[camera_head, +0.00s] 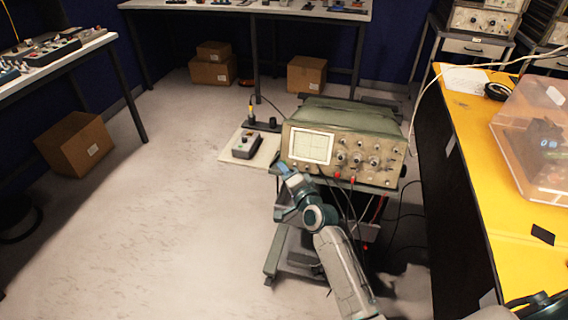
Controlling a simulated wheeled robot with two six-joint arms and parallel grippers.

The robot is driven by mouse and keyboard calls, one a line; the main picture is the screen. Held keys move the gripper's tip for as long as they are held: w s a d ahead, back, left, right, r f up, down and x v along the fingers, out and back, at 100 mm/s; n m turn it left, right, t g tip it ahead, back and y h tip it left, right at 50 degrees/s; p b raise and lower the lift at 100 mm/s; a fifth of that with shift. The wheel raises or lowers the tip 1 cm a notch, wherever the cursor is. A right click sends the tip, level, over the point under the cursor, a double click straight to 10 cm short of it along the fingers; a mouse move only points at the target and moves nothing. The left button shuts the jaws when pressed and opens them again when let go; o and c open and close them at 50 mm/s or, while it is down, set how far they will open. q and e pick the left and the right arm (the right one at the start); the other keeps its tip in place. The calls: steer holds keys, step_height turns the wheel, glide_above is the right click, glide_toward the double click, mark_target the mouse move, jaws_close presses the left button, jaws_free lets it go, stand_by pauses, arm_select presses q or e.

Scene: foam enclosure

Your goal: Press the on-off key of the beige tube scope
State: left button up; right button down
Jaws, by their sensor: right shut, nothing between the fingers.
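The beige tube scope (382,157) stands on a cart in the middle of the head view. Its front panel faces me, with a pale gridded screen (311,146) at left and several knobs at right. My right gripper (283,169) is shut and empty. Its tips are at the lower left corner of the scope's front, below the screen. I cannot tell whether they touch the panel. The on-off key cannot be made out; the gripper covers part of that corner. My left gripper is not in view.
Red plugs (351,180) and dark leads hang from the scope's lower front. A small grey box (245,146) sits on a side shelf left of the scope. A yellow bench (490,217) with a clear bin (535,150) stands close on the right.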

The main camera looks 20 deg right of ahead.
steer(key=shift+w+d, duration=0.1)
steer(key=shift+w, duration=0.05)
stand_by(0.4)
steer(key=shift+w+d+f, duration=0.1)
steer(key=shift+w+d, duration=0.05)
steer(key=shift+w, duration=0.05)
stand_by(0.4)
steer(key=shift+w+d+b, duration=0.1)
steer(key=shift+w+b, duration=0.05)
steer(key=shift+b, duration=0.15)
steer(key=shift+s+a+p, duration=0.35)
steer(key=shift+s+p, duration=0.1)
steer(key=shift+s, duration=0.1)
steer(key=shift+a+r, duration=0.1)
steer(key=shift+r, duration=0.1)
